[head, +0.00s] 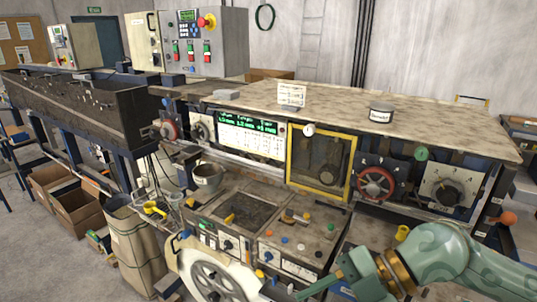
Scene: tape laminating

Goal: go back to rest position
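My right arm comes in from the lower right, green with a brass-coloured ring at the wrist. Its gripper (318,287) hangs low in front of the machine's lower panel, apart from the tabletop. Its fingers are small and partly cut by the bottom edge, so I cannot tell whether they are open or shut. No held object can be made out. My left gripper is not in view.
A white-rimmed wheel (212,280) is at the bottom. A bin (100,105) stands left.

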